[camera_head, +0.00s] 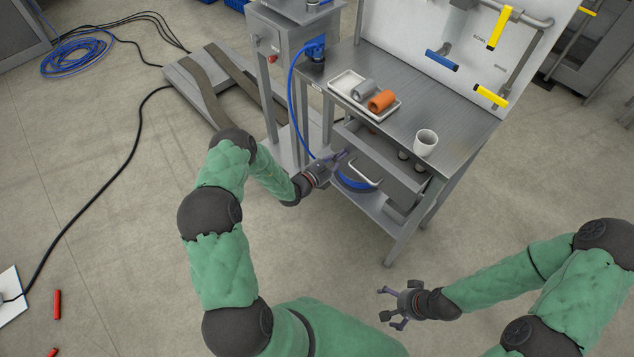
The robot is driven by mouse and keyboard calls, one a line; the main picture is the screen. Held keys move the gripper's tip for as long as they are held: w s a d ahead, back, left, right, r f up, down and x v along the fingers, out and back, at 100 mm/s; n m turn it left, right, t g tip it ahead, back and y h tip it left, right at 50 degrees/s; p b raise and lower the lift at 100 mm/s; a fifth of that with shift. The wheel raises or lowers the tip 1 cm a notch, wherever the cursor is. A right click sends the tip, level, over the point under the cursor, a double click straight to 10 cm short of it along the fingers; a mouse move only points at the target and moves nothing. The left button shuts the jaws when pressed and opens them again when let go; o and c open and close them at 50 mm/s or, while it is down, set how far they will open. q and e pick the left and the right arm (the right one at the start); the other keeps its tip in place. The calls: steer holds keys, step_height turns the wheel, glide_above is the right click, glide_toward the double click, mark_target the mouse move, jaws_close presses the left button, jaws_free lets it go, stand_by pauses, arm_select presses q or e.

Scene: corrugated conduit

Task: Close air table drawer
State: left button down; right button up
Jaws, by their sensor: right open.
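The air table (459,122) is a grey metal workbench right of centre. Its drawer (392,166) sits under the tabletop and is pulled out toward me, with part of its inside showing. A pale bar handle (366,177) sticks out from the drawer front. My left gripper (342,163) is just left of the handle, close to the drawer front. I cannot tell whether it touches the drawer or how far its fingers are apart. My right gripper (390,307) is open and empty over the floor, in front of the table and away from the drawer.
On the tabletop are a white tray (346,84) with a grey and an orange roll (382,101), and a white mug (425,142). A blue coil (354,183) lies on the lower shelf. A grey machine stand (270,50) is close on the left. The floor in front is clear.

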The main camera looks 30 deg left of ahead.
arm_select(q)
steer(key=b+x, duration=0.2)
steer(key=x, duration=0.6)
steer(key=shift+f, duration=0.15)
steer(key=shift+w+r, duration=0.1)
steer(key=shift+r, duration=0.1)
steer(key=shift+r, duration=0.1)
